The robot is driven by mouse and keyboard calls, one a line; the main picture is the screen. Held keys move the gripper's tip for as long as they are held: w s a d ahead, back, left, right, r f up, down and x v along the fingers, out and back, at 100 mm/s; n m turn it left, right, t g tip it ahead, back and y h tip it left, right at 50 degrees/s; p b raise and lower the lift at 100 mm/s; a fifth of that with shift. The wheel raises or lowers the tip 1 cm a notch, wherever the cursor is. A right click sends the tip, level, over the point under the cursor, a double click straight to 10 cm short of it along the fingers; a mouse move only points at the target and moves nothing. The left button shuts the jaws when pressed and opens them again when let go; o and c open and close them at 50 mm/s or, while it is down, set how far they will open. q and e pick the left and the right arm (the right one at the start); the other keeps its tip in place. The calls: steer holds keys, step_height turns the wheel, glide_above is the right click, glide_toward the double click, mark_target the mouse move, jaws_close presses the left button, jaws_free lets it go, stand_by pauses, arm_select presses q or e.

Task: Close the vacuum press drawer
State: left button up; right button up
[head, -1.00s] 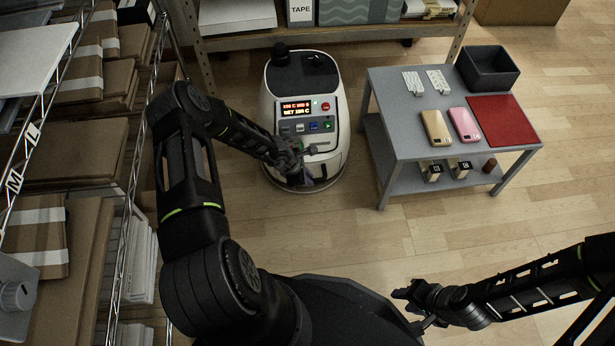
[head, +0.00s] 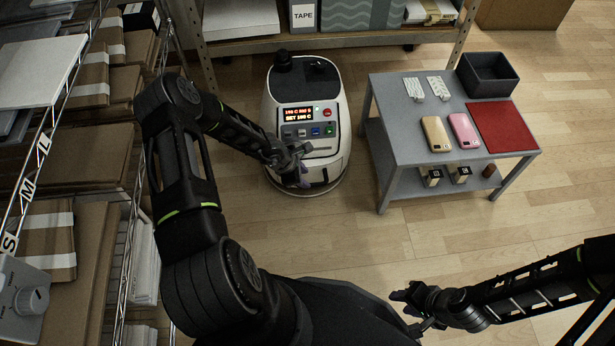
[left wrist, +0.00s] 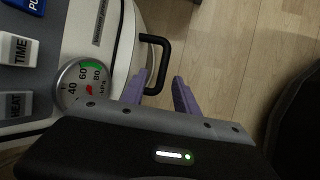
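The white vacuum press (head: 342,142) stands on the floor at centre, its lit display and buttons facing me. Its black bar handle (left wrist: 166,62) shows in the left wrist view, beside the pressure gauge (left wrist: 82,84). My left gripper (head: 303,174) is low at the front of the press. In the left wrist view its purple fingers (left wrist: 160,76) are apart, and the handle's near end appears between their tips; contact is unclear. My gripper hides part of the drawer front, so how far the drawer stands out is unclear. My right gripper (head: 402,294) is near the bottom, away from the press.
A grey table (head: 395,135) stands right of the press with two phone cases, a dark bin (head: 488,75) and a red mat (head: 503,128). A wire rack with boxes is at the left, and a shelf (head: 370,40) is behind. The floor before the press is clear.

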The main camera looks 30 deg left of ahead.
arm_select(q)
steer(key=v, duration=0.3)
steer(key=shift+p, duration=0.4)
steer(key=s+d+f+m+g, duration=0.2)
steer(key=s+d+m, duration=0.7)
steer(key=s, duration=0.2)
steer(key=s+d+r+m+g+h, duration=0.1)
steer(key=s+d+r+m, duration=0.35)
steer(key=d+m, duration=0.3)
steer(key=s+d+r+m+h, duration=0.1)
steer(key=s+d+r+m, duration=0.2)
steer(key=s+d+m, duration=0.5)
step_height(320, 180, up, 25)
steer(key=w+d+n+p, duration=0.1)
steer(key=d+p, duration=0.1)
steer(key=p, duration=2.3)
steer(key=shift+d+g, duration=0.15)
steer(key=shift+g, duration=0.15)
